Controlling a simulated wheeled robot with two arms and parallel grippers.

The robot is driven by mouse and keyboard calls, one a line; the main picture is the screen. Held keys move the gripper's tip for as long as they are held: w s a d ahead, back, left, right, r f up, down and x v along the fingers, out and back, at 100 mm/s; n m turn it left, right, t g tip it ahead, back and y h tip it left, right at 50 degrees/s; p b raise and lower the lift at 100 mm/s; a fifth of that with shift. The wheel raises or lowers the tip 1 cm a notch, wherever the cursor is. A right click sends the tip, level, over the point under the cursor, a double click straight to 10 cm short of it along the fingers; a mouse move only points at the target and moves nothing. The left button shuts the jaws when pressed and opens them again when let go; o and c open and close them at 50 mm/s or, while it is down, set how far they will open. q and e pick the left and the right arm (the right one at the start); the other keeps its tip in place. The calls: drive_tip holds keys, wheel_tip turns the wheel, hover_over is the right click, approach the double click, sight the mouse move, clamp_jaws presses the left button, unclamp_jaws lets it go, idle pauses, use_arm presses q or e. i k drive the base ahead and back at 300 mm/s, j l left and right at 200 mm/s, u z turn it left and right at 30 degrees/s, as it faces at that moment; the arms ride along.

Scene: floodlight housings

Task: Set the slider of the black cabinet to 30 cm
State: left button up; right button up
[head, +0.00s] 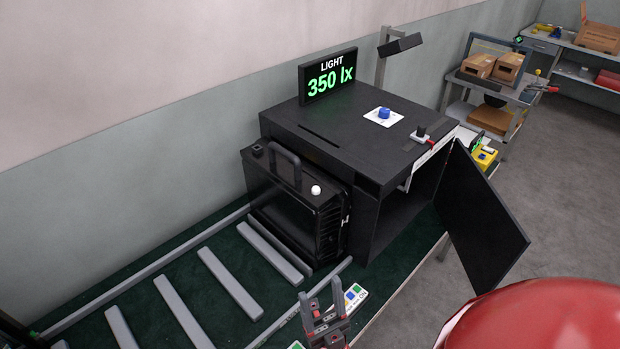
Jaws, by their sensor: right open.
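The black cabinet (330,135) stands on a dark green surface against the wall. A small black slider handle with some red (421,132) sits at the right edge of its top. Beside it a white scale strip (432,152) runs along the edge; its marks are too small to read. My right gripper (322,303) is at the bottom middle, fingers up and apart, empty, well away from the slider. My left gripper is not in view.
The cabinet's black door (482,220) hangs open at the right. A blue knob (383,113) and a display reading 350 lx (328,77) are on top. A black housing with a handle (300,205) stands at its left side. Grey bars (230,283) lie front left.

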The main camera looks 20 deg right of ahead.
sight(420, 136)
drive_tip(key=z, duration=1.45)
